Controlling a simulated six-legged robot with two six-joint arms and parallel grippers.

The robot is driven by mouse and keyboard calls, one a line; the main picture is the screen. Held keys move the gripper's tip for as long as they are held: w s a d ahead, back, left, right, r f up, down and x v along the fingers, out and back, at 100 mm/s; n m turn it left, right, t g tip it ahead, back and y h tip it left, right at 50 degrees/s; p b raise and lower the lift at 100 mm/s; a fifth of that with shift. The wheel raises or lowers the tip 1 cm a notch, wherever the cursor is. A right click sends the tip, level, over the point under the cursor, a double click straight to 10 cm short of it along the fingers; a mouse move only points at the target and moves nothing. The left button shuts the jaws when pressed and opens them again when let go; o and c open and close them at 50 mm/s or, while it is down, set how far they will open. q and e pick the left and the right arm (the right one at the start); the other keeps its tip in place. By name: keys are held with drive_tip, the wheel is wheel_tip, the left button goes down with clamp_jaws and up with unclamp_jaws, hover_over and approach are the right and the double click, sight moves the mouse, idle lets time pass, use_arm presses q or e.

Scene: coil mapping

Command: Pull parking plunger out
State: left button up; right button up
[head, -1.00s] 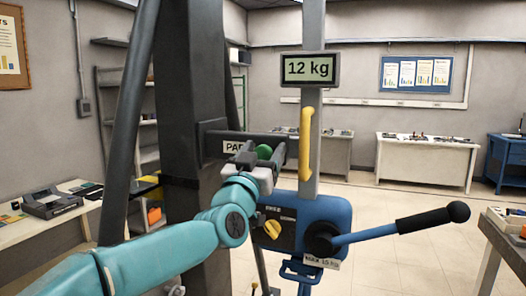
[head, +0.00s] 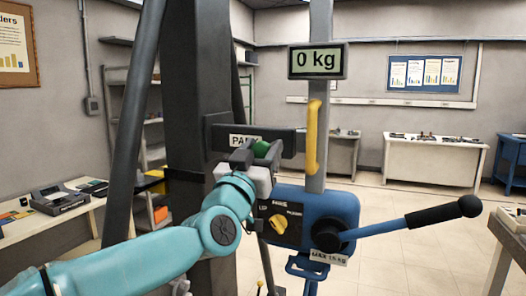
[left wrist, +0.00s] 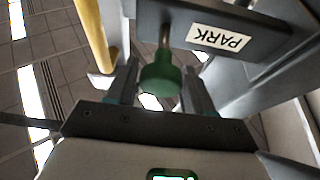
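The parking plunger is a green knob (head: 260,148) on a dark bracket (head: 281,142) with a white PARK label (head: 244,141). In the left wrist view the knob (left wrist: 160,75) stands off the bracket on a short metal shaft (left wrist: 165,35). My left gripper (head: 251,155) is at the knob. The left wrist view shows its fingers (left wrist: 160,88) on either side of the knob, with visible gaps, so it is open around it. In the head view the fingers partly hide the knob. My right gripper is not in view.
A display (head: 318,61) reads 0 kg. A yellow handle (head: 313,138) stands upright on the column right of the bracket. Below is a blue box (head: 340,215) with a yellow selector (head: 278,226) and a black-gripped lever (head: 430,217) reaching right. Benches stand farther back.

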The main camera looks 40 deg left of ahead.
use_arm(q)
drive_tip(key=shift+o, duration=0.8)
drive_tip(key=shift+s+r, duration=0.1)
drive_tip(key=shift+s, duration=0.2)
drive_tip(key=shift+w, duration=0.15)
drive_tip(key=shift+f, duration=0.25)
drive_tip(key=b+v, duration=0.3)
drive_tip(key=v, duration=1.3)
drive_tip(key=shift+s+d, duration=0.1)
drive_tip(key=shift+s, duration=0.1)
